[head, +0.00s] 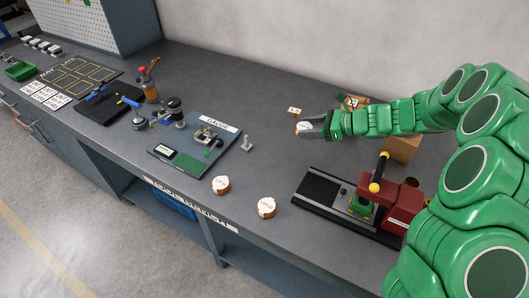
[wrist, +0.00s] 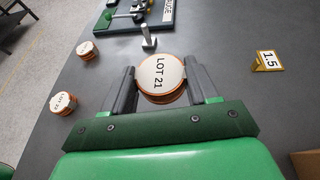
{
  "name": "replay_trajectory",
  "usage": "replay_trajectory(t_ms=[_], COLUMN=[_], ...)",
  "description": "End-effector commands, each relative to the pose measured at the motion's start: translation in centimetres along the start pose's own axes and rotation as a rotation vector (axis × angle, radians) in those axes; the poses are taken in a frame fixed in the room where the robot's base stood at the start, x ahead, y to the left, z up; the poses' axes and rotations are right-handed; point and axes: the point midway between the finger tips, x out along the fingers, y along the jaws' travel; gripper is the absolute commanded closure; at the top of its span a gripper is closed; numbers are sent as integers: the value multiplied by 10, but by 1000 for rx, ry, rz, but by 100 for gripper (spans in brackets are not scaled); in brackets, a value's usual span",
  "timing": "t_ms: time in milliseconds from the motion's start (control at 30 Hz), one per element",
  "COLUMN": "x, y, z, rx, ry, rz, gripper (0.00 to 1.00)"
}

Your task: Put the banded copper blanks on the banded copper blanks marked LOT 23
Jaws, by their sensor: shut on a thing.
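My gripper (head: 312,128) is shut on a stack of banded copper blanks, white on top with a copper edge. Its top reads LOT 21 in the wrist view (wrist: 160,78). Two similar stacks stand near the front edge of the bench: one nearer the gauge board (head: 221,185) and one nearer the red machine (head: 266,207). In the wrist view they are at the left, the first (wrist: 86,49) above the second (wrist: 63,102). Their labels are too small to read surely, so I cannot tell which is LOT 23. Both tops are bare.
A gauge board (head: 182,160) with a grey post (head: 246,144) beside it lies left of the stacks. A red machine with a yellow-ended handle (head: 402,205) stands at the right. A small 1.5 sign (wrist: 267,61) stands near my gripper. The bench between is clear.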

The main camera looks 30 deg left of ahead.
Motion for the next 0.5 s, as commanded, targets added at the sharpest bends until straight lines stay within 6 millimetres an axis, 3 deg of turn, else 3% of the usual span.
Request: replay_trajectory(t_ms=[167,500], x=[14,46], y=[39,142], z=[17,50], rx=[-10,-47], ry=[1,2], rz=[38,148], gripper=[78,78])
